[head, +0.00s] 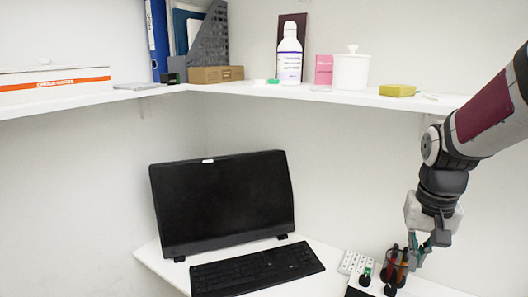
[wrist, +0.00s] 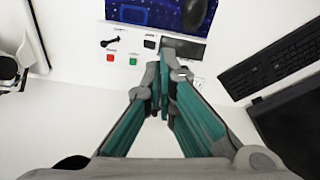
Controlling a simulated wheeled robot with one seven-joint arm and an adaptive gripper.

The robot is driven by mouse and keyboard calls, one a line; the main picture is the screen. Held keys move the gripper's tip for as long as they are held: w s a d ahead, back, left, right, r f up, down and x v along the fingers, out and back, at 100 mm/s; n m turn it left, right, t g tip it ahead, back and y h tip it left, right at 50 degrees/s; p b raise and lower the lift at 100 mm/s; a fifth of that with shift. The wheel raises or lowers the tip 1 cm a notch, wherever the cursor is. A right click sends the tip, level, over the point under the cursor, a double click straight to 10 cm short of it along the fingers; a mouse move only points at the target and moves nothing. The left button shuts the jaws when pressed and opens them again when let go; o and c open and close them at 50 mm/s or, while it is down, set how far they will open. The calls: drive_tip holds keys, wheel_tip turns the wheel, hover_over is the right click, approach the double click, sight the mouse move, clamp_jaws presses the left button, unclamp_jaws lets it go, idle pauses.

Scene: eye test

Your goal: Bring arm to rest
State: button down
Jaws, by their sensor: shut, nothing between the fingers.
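My arm (head: 490,110) reaches in from the right in the head view, with its end hanging down below the shelf.
A white power strip (head: 355,262), keyboard (head: 258,270) and black monitor (head: 222,200) are on the desk. The shelf (head: 425,101) above carries a bottle (head: 289,58), a white canister (head: 351,70) and a yellow sponge (head: 397,90).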

drive_tip(key=s+a+r+n+t, duration=0.1)
drive_tip(key=s+a+r+n, duration=0.1)
drive_tip(key=s+a+r, duration=0.2)
drive_tip(key=s+a+r+n+t, duration=0.2)
drive_tip(key=s+a, duration=0.6)
drive_tip(key=s, duration=0.5)
wheel_tip(320, 180, up, 2)
drive_tip(key=shift+a+n+y, duration=0.25)
drive_tip(key=shift+n+y, duration=0.15)
drive_tip(key=shift+n, duration=0.1)
